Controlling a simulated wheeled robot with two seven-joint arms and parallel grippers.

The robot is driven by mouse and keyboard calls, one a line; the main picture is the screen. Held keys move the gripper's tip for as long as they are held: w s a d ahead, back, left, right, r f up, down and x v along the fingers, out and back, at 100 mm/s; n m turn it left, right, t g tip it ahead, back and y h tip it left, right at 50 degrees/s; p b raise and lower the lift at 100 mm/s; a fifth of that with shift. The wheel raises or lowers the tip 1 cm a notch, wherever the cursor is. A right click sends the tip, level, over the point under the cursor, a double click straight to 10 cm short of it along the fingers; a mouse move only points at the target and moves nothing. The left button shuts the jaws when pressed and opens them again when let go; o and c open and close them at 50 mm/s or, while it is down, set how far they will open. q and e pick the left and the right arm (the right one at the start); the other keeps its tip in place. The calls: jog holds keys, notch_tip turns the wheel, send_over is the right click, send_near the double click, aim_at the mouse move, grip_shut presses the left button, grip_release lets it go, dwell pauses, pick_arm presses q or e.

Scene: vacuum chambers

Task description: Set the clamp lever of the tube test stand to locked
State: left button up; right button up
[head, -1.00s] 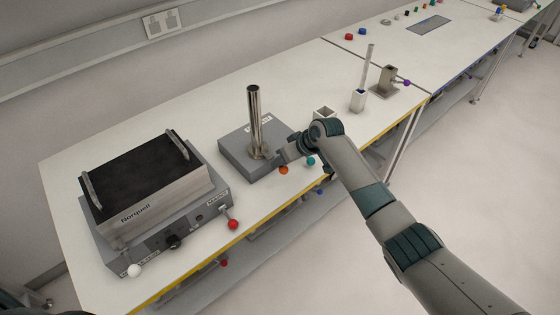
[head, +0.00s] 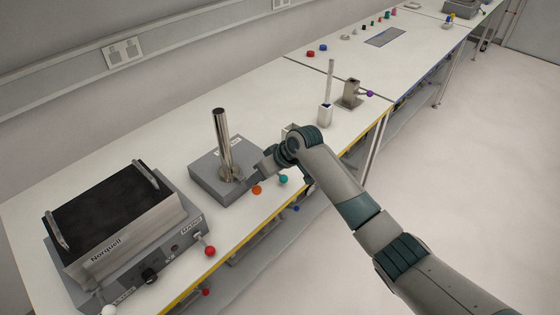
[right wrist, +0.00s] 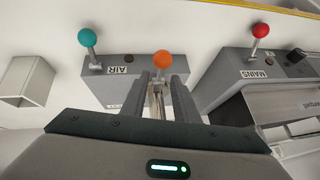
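The tube test stand (head: 207,180) is a grey box with an upright steel tube (head: 223,140). An orange ball lever (head: 257,190) and a teal ball lever (head: 283,179) show at its front. In the right wrist view the orange ball (right wrist: 162,59) lies just beyond my right gripper's fingertips, and the teal ball (right wrist: 86,37) is by an AIR label. My right gripper (head: 265,166) is over the stand, right of the tube. Its fingers (right wrist: 160,85) stand apart, with bright metal between them; contact is unclear. The lever's label is hidden. My left gripper is out of view.
A Norquell unit (head: 110,250) with a dark top and a red ball lever (head: 210,251) stands to the left. The table's front edge is yellow.

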jog(key=b+v, duration=0.3)
jog(key=v, duration=1)
jog(key=shift+d, duration=0.2)
